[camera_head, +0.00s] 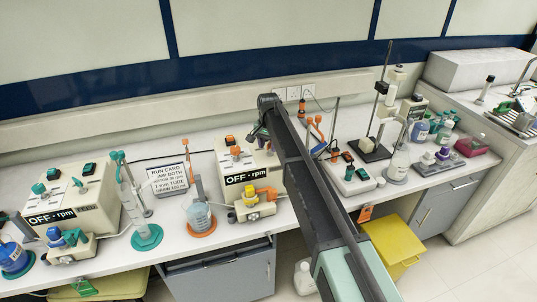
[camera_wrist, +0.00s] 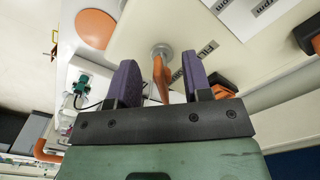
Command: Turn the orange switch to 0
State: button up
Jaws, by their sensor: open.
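The middle pump box (camera_head: 236,163) reads "OFF rpm" and has an orange rocker switch (camera_head: 230,140) and an orange knob (camera_head: 236,151) on top. My gripper (camera_head: 259,130) hangs beside that box's top right, its fingers small and dark in the head view. In the wrist view my gripper (camera_wrist: 161,88) is open, with purple fingers either side of an orange bar (camera_wrist: 160,78) at a round grey hub (camera_wrist: 161,51). I cannot tell whether the fingers touch the bar. An orange and black part (camera_wrist: 221,91) is partly hidden by the right finger. The switch's 0 marking is not legible.
A similar box with green controls (camera_head: 72,200) stands at left. A run card (camera_head: 167,179), a beaker (camera_head: 199,214) and a small pump head (camera_head: 254,206) stand nearby. A stand (camera_head: 376,148) and bottles occupy the right bench. My arm crosses above the bench.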

grip_shut()
jog(key=shift+n, duration=0.4)
jog(key=n, duration=0.3)
jog(key=shift+d+n, duration=0.3)
jog(key=n, duration=0.4)
jog(key=shift+d+n, duration=0.25)
jog(key=shift+n, duration=0.05)
jog(key=n, duration=0.4)
jog(key=shift+w+d, duration=0.2)
jog(key=shift+d, duration=0.05)
jog(key=n, duration=0.4)
jog(key=shift+w+d+n, duration=0.15)
jog(key=shift+w+n, duration=0.05)
jog(key=shift+n, duration=0.1)
